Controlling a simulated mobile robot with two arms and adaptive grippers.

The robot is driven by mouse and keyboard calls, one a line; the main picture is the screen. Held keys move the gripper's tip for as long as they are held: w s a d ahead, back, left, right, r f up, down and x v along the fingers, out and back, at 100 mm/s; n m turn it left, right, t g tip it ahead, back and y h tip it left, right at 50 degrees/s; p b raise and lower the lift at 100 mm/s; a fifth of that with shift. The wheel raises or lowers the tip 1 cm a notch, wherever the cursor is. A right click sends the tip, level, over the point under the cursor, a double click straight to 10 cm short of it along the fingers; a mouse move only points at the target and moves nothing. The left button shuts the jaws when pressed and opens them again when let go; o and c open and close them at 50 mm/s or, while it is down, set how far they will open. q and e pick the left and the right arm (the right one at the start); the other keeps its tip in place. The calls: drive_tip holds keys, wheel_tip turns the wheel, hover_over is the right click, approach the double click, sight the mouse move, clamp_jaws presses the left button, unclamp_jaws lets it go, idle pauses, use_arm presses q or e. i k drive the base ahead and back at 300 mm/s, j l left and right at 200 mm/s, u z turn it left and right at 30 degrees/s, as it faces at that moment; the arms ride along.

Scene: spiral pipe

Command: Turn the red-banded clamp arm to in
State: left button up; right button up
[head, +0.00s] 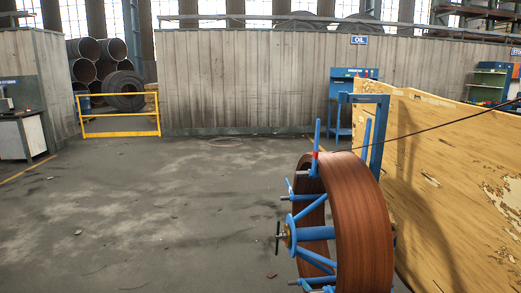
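The red-banded clamp arm (317,137) is a blue bar with a short red band (315,156) at its lower part. It stands upright at the top of the near side of a brown coil (362,215) on a blue spoked reel (308,210). Other blue spokes and short bars reach out from the hub (287,234). Neither of my grippers shows in the head view. The lower edge of the reel is cut off by the frame.
A yellow, peeling panel (440,170) stands close to the right of the reel, with a blue post (379,140) beside it. A dark cable runs from the reel to the upper right. Open concrete floor (150,210) lies to the left. A yellow rail (120,115) stands farther back.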

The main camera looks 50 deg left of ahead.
sight(314, 164)
drive_tip(key=u, duration=1.3)
drive_tip(key=i, duration=0.5)
